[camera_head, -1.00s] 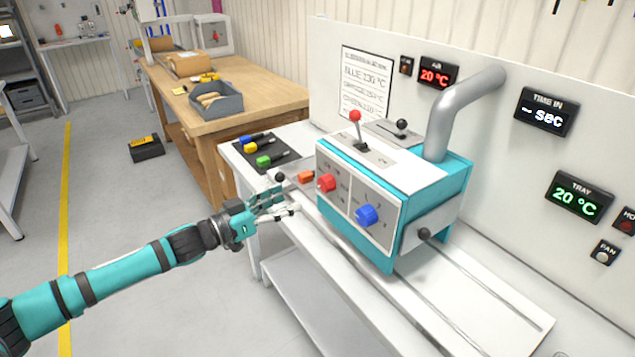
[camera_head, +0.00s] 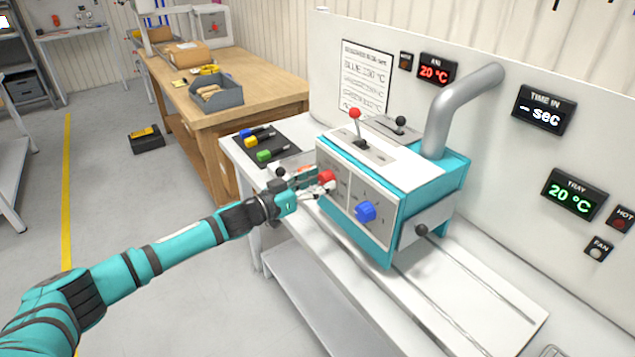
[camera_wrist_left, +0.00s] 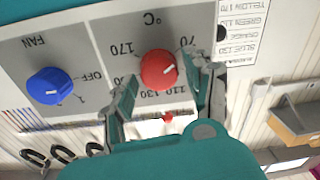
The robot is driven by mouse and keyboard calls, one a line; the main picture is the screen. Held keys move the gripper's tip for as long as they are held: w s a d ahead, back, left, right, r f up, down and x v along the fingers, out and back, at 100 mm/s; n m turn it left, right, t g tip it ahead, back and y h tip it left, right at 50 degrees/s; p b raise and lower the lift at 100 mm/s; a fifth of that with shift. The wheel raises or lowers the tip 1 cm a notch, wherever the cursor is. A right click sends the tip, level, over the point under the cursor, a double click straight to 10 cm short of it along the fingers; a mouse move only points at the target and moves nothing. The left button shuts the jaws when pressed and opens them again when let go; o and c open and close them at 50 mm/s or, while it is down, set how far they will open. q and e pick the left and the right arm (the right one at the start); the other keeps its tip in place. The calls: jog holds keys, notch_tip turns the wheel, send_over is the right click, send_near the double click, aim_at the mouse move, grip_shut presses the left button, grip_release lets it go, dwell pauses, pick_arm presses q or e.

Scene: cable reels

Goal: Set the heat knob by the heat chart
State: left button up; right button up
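The red heat knob (camera_head: 326,178) is on the front of the teal and white heater box (camera_head: 436,180). In the left wrist view the red knob (camera_wrist_left: 158,70) sits on a grey panel with °C figures, its white mark pointing up and right. My left gripper (camera_head: 319,186) is at this knob. In the wrist view the fingers of my left gripper (camera_wrist_left: 166,76) stand open on either side of the knob, with a gap visible at the right. The heat chart (camera_head: 366,80) hangs on the wall behind; its lines are hard to read. My right gripper is not in view.
A blue fan knob (camera_head: 365,211) is right of the red one; it also shows in the wrist view (camera_wrist_left: 50,86). Red-topped (camera_head: 355,114) and black-topped (camera_head: 400,121) levers stand on the box. Displays read air 20 °C (camera_head: 436,72) and tray 20 °C (camera_head: 573,195).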

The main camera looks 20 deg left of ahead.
pick_arm(q)
jog(key=c, duration=0.9)
jog(key=shift+o, duration=0.2)
